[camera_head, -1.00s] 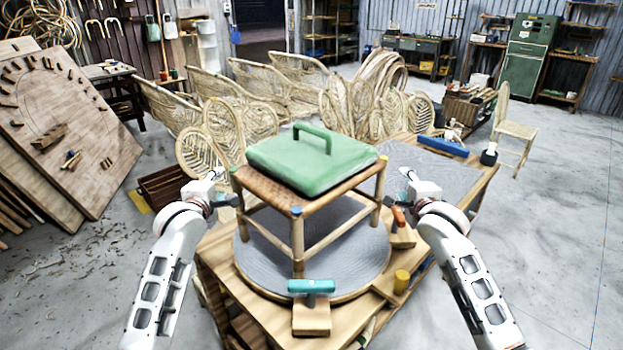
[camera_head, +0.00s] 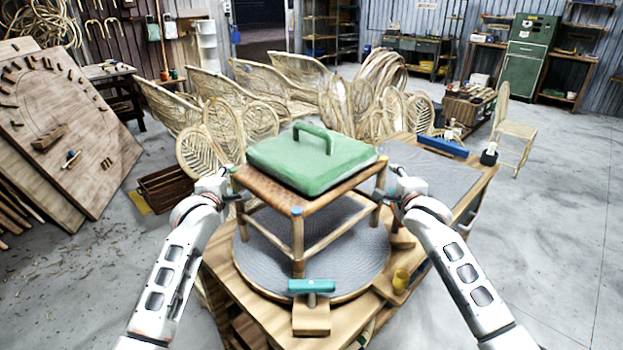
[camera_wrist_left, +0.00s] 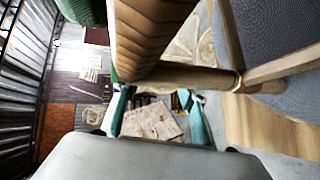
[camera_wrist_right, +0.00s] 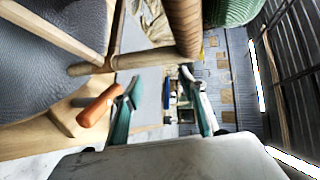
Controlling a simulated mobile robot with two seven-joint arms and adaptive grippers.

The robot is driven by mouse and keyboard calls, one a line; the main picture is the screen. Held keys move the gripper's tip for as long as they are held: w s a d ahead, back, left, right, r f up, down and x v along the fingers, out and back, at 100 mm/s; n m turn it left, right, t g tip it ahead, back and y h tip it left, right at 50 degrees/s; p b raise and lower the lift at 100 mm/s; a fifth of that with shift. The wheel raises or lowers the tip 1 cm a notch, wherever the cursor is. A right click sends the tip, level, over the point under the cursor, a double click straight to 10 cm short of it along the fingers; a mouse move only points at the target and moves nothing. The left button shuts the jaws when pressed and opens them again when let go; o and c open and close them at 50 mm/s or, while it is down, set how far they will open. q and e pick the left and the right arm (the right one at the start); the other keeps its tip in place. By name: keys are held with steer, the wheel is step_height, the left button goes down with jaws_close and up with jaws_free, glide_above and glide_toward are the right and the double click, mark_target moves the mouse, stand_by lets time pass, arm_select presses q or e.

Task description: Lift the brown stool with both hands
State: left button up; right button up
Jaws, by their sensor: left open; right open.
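The brown stool (camera_head: 262,190) stands upright on a round grey turntable (camera_head: 345,270), with a green lidded block with a handle (camera_head: 315,165) on its seat. My left gripper (camera_head: 236,190) is open at the stool's left side. In the left wrist view its teal fingers (camera_wrist_left: 158,112) are spread near the woven seat edge and a leg of the stool (camera_wrist_left: 190,76). My right gripper (camera_head: 386,192) is open at the stool's right side. In the right wrist view its fingers (camera_wrist_right: 162,100) are spread beside a stool leg (camera_wrist_right: 95,66). Contact cannot be told.
A teal-handled clamp (camera_head: 312,287) sits at the front of the wooden workbench (camera_head: 250,305). A yellow peg (camera_head: 401,281) and an orange-handled clamp (camera_wrist_right: 98,106) are at the right. Rattan chair frames (camera_head: 225,125) stand behind.

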arm_select(q)
steer(key=shift+d, duration=0.3)
arm_select(e)
steer(key=shift+a, duration=0.25)
